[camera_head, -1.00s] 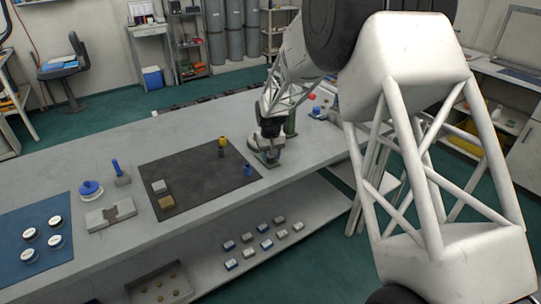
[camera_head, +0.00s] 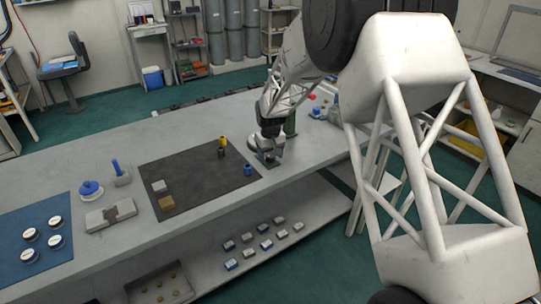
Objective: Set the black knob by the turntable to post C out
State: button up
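My gripper (camera_head: 268,151) points down at the right part of the long grey bench, just right of the dark mat. It is over a small dark green plate (camera_head: 270,162) with light grey round parts beside it. The fingers are too small and too mixed with these parts to show whether they are open or shut. I cannot make out the black knob, the turntable or the post markings; my gripper and arm cover much of this spot. A green upright part (camera_head: 290,124) stands just behind my gripper.
The dark mat (camera_head: 195,180) holds yellow, blue, white and tan pieces. Left of it are a grey block (camera_head: 110,214), blue-handled items and a blue mat (camera_head: 30,262) with several white discs. A red knob (camera_head: 312,97) and blue parts are behind my gripper. A lower shelf holds several small blocks.

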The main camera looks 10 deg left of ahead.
aim_at(272, 156)
jog(key=shift+r, duration=3.9)
jog(key=shift+s+d+r, duration=0.2)
jog(key=shift+d+r, duration=0.2)
jog(key=s+d+r+m+t, duration=0.1)
jog(key=s+d+r+m, duration=0.1)
jog(key=s+d+r, duration=0.75)
jog(key=s+d+r+m, duration=0.2)
jog(key=s+d+r, duration=0.5)
jog(key=s+d, duration=0.45)
jog(key=s+d+m, duration=0.1)
jog(key=s+d, duration=0.3)
jog(key=s, duration=0.5)
jog(key=s+d+m+t, duration=0.1)
jog(key=s+d, duration=0.4)
jog(key=s, duration=0.4)
jog(key=s+d+m, duration=0.1)
jog(key=s+d, duration=0.4)
jog(key=s, duration=0.4)
jog(key=shift+s+d+f+t, duration=0.25)
jog(key=shift+s+f+t, duration=0.05)
jog(key=shift+f, duration=0.15)
